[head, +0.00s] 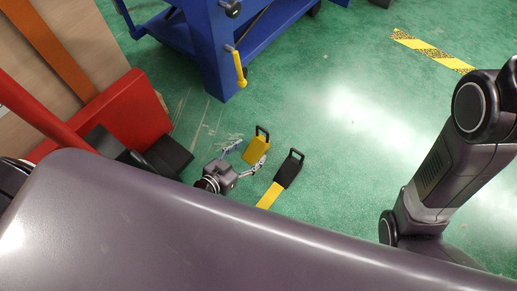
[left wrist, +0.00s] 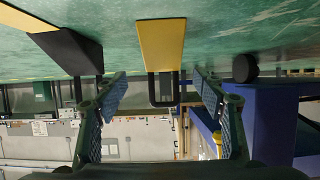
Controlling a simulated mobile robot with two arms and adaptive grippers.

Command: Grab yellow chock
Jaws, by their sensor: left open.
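A yellow chock (head: 257,149) with a black loop handle stands on the green floor in the head view. My left gripper (head: 246,157) is open beside it, its two fingers spread towards the chock. In the left wrist view, which looks upside down, the yellow chock (left wrist: 161,42) and its black handle show between the open fingers (left wrist: 160,95), with gaps on both sides. I see no contact. A second chock (head: 288,170), black and yellow with a black handle, lies just to the right; it shows at the left in the wrist view (left wrist: 72,50). My right gripper is out of view.
A blue metal frame (head: 215,65) with a yellow-handled lever (head: 239,68) stands behind. A red structure (head: 122,112) and black blocks are at the left. Yellow-black floor tape (head: 430,50) lies at the back right. The floor right of the chocks is clear.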

